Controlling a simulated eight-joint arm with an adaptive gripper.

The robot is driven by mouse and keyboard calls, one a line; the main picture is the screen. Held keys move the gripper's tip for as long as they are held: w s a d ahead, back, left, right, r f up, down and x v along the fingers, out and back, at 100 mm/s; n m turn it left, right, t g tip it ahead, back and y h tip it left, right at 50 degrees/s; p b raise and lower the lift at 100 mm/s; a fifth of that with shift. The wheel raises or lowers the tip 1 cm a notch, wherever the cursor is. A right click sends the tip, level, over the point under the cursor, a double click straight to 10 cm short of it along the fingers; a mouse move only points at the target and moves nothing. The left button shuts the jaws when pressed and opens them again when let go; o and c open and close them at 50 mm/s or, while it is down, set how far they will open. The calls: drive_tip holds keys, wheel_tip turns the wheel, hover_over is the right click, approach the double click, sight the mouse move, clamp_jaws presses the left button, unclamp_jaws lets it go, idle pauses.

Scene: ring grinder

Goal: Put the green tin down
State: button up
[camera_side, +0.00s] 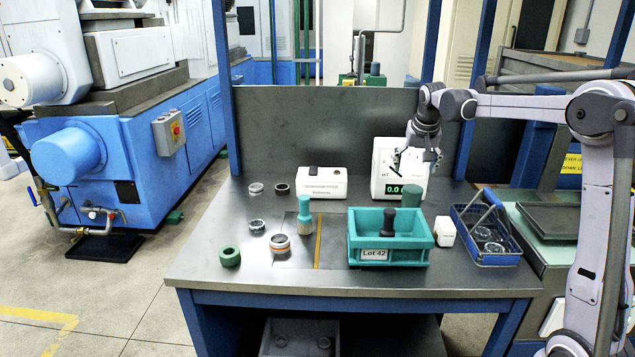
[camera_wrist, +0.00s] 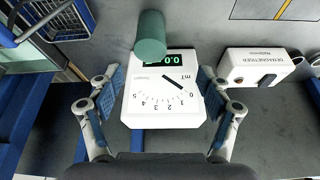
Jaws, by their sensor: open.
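The green tin (camera_side: 411,193) is a dark green cylinder standing in front of the white meter, behind the teal crate, which hides its lower part. In the wrist view the tin (camera_wrist: 150,35) is beyond the fingertips, clear of both fingers, and overlaps the meter's display edge. My gripper (camera_side: 415,160) is open and empty at the meter's face. In the wrist view my gripper (camera_wrist: 160,90) has its fingers spread wide on either side of the meter. Whether the fingers touch the meter, I cannot tell.
The white meter (camera_side: 390,170) stands beside the demagnetiser box (camera_side: 322,182). The teal Lot 42 crate (camera_side: 420,256) holds a dark knobbed thing. A blue basket (camera_side: 487,256) and small white box (camera_side: 444,232) are at right.

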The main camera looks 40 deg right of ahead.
drive_tip(key=s+a+r+n+t, duration=0.1)
drive_tip(key=s+a+r+n, duration=0.15)
drive_tip(key=a, duration=0.85)
drive_tip(key=s+a+f+n+t+y, duration=0.1)
drive_tip(key=s+a+f+n, duration=0.2)
drive_tip(key=s+a, duration=0.4)
drive_tip(key=s+a+f+n+t+y, duration=0.2)
drive_tip(key=s+a+f+n, duration=0.2)
drive_tip(key=s+a, duration=0.4)
drive_tip(key=a, duration=0.4)
drive_tip(key=shift+a+f, duration=0.25)
drive_tip(key=shift+f, duration=0.1)
